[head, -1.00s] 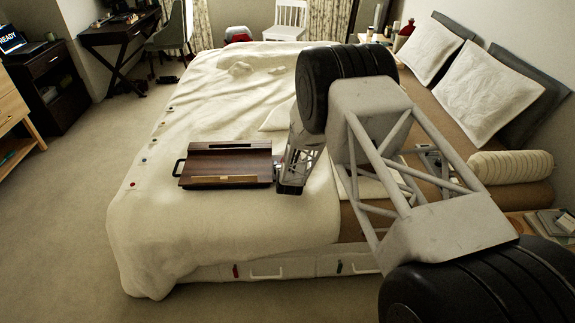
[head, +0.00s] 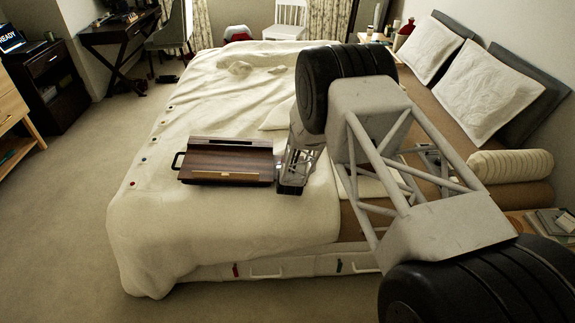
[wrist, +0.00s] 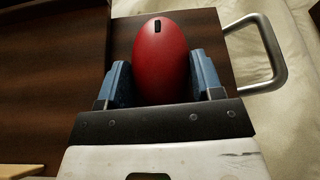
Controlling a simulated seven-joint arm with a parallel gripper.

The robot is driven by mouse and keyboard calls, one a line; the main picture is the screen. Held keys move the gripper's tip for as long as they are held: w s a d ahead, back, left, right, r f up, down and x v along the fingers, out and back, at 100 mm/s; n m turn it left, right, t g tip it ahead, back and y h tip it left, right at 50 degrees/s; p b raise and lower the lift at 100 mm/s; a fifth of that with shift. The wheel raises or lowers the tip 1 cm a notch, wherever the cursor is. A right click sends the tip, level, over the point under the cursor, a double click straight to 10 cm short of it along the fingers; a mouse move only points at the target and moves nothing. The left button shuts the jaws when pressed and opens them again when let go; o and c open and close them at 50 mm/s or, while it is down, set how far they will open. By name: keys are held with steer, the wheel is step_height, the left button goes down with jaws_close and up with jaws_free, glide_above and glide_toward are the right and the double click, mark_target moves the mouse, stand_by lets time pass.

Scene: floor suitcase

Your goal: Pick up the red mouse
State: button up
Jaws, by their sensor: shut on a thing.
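The red mouse (wrist: 162,45) shows in the wrist view as a smooth red oval with a small dark wheel slot near its far end. It is over the dark wooden lap desk (wrist: 125,32). My gripper (wrist: 161,78) has its blue fingers on both sides of the mouse's near part and is shut on it. I cannot tell whether the mouse touches the wood. In the head view, my gripper (head: 290,187) is at the right edge of the lap desk (head: 225,163), and the mouse is hidden.
The lap desk has a metal handle (wrist: 270,50) and lies on the bed's cream cover (head: 235,220). Pillows (head: 485,85) lie at the bed's right side. The cover left of and in front of the lap desk is mostly clear.

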steer(key=shift+s+f, duration=0.3)
steer(key=shift+f, duration=0.15)
steer(key=shift+w+r, duration=0.2)
steer(key=shift+r, duration=1.55)
steer(key=shift+s+r, duration=0.25)
steer(key=shift+r, duration=0.1)
steer(key=s, duration=0.4)
steer(key=s+d+r, duration=0.1)
steer(key=s, duration=0.1)
steer(key=shift+s, duration=0.1)
steer(key=s+d, duration=0.1)
steer(key=s, duration=0.8)
steer(key=shift+d+r, duration=0.15)
steer(key=shift+r, duration=0.2)
